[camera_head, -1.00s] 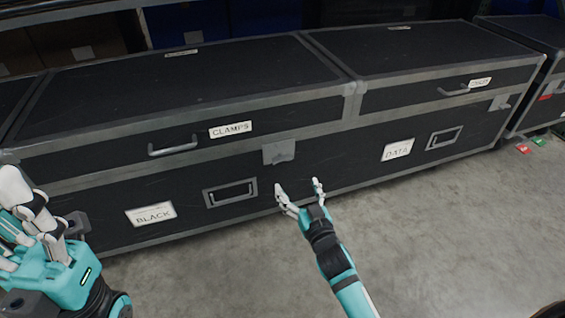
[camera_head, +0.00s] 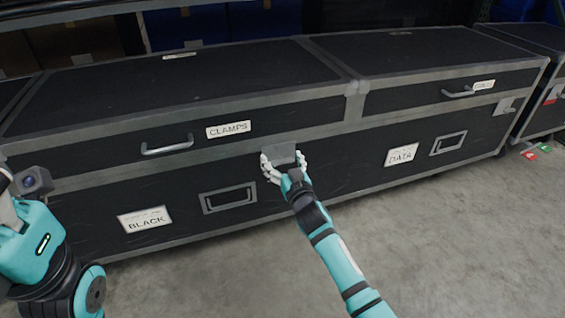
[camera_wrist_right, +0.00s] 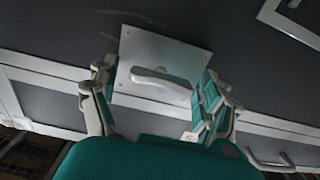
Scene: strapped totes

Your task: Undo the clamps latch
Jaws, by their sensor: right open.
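The clamps latch (camera_head: 281,152) is a grey metal plate on the front of the black case, right of and below the CLAMPS label (camera_head: 228,129). In the right wrist view the latch (camera_wrist_right: 165,50) shows a pale raised handle (camera_wrist_right: 160,78) across its middle. My right gripper (camera_head: 284,164) is open, its fingers on either side of the latch's lower part. In the right wrist view the fingers (camera_wrist_right: 158,100) flank the handle; whether they touch it I cannot tell. My left gripper is mostly cut off at the left edge, its fingers hardly visible.
The CLAMPS lid (camera_head: 170,85) is closed, with a bar handle (camera_head: 167,147) on its front. A second closed lid (camera_head: 420,60) lies to the right. A recessed handle (camera_head: 229,198) and BLACK and DATA labels are lower down. The concrete floor (camera_head: 430,240) in front is clear.

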